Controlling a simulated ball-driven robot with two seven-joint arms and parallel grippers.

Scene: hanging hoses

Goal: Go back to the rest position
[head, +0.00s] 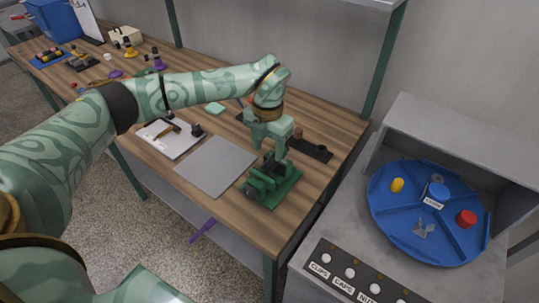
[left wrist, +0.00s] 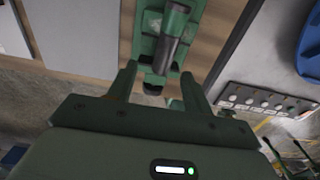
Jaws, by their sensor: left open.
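My left gripper (head: 268,143) hangs from my raised left arm, above the green vise (head: 272,183) at the right front part of the wooden bench (head: 325,128). In the left wrist view its two fingers (left wrist: 158,72) are spread apart with nothing held between them. The vise (left wrist: 150,22) shows beyond the fingertips, with its grey cylindrical part (left wrist: 173,38) towards me. I cannot tell the exact gap between fingers and vise. My right gripper is not in view.
A grey plate (head: 216,166) and a white board (head: 170,138) lie left of the vise. A dark holder strip (head: 309,148) lies behind it. At right, a grey cabinet (head: 420,122) holds a blue divided turntable (head: 388,213). A labelled button panel (head: 336,276) stands in front. Several small items crowd the bench's far left.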

